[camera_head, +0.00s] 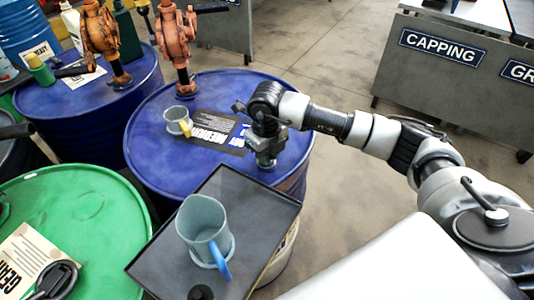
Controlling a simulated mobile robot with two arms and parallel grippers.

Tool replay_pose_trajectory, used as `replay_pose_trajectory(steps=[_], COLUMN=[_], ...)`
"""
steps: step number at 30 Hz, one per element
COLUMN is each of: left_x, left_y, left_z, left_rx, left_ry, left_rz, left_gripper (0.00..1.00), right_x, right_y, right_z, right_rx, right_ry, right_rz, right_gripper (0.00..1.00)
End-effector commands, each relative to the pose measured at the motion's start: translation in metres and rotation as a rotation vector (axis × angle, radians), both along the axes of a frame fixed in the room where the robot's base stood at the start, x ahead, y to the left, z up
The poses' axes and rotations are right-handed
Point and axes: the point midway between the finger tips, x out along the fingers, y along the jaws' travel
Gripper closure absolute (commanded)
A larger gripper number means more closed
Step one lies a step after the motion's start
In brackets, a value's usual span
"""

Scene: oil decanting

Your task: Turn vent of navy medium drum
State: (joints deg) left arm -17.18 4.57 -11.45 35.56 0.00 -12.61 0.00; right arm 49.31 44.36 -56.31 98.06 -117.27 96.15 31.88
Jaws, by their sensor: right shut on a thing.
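The navy medium drum (150,140) is the blue drum in the middle, upright, with a dark printed label (222,132) on its lid. My right gripper (266,160) points down at the right side of this lid, beside the label. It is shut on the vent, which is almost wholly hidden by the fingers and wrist. My left gripper is not in view.
An orange hand pump (176,40) and a small grey cup (177,121) are on the drum. A dark tray (160,262) with a blue-handled jug (203,228) is in front. A green drum (120,215) is left, another blue drum (50,95) behind. Floor is clear right.

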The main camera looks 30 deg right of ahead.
Motion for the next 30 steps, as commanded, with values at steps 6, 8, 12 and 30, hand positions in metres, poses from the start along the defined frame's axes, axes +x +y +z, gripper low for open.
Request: replay_pose_trajectory(steps=[6, 8, 12, 30], left_x=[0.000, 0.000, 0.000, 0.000], left_y=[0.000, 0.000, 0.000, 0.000], left_z=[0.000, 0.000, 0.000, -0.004], left_rx=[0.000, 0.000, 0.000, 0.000], left_ry=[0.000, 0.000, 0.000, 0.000], left_rz=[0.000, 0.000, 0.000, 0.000], left_gripper=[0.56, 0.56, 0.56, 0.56], right_x=[0.001, 0.001, 0.001, 0.002], right_y=[-0.001, -0.001, -0.001, 0.000], right_z=[0.002, 0.002, 0.002, 0.024], right_rx=[0.000, 0.000, 0.000, 0.000], right_ry=[-0.004, -0.004, -0.004, -0.006], right_rz=[-0.009, -0.009, -0.009, -0.005], right_gripper=[1.00, 1.00, 0.75, 0.57])
